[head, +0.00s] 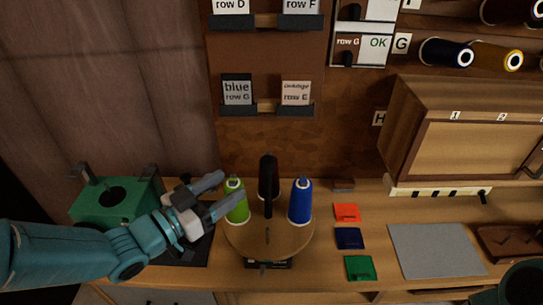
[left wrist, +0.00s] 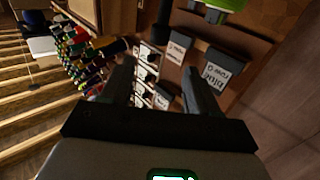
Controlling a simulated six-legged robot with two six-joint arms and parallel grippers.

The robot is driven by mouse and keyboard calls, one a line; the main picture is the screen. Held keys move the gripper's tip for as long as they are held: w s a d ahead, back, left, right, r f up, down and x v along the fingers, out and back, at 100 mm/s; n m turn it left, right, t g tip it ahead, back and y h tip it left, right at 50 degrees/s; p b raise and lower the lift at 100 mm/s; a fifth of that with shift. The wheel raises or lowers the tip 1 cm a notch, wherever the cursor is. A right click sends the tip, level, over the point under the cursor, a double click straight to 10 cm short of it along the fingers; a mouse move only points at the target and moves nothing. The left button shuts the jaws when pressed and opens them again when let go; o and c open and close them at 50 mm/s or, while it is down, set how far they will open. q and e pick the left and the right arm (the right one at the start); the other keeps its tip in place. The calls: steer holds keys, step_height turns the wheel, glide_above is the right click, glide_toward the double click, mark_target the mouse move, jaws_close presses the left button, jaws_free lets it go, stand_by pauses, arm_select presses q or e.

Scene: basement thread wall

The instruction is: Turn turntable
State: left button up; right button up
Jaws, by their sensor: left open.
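The round wooden turntable (head: 268,247) stands on the bench. It carries a green spool (head: 237,208) at left, a blue spool (head: 300,205) at right and a dark spool (head: 262,188) at the back, partly hidden by a black upright post (head: 268,172). My left gripper (head: 232,188) is open at the turntable's left side, its fingers pointing right near the green spool; I cannot tell whether they touch it. In the left wrist view its two fingers (left wrist: 160,85) stand apart with nothing visibly held, and a green piece (left wrist: 225,4) shows at the top edge. My right gripper is not identifiable.
A green box (head: 90,207) with a round hole stands at left. Red (head: 347,212), dark blue (head: 349,238) and green (head: 360,268) squares lie right of the turntable, beside a grey mat (head: 435,250). A wooden cabinet (head: 480,150) stands at back right.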

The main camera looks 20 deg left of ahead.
mark_target(273, 158)
arm_select(q)
steer(key=p+x, duration=0.2)
steer(key=x, duration=1.1)
steer(key=shift+s+d, duration=0.1)
steer(key=shift+d, duration=0.05)
steer(key=shift+w+r, duration=0.1)
steer(key=shift+w, duration=0.1)
steer(key=shift+w+d, duration=0.25)
steer(key=shift+w, duration=0.15)
steer(key=shift+s, duration=0.1)
jaws_close()
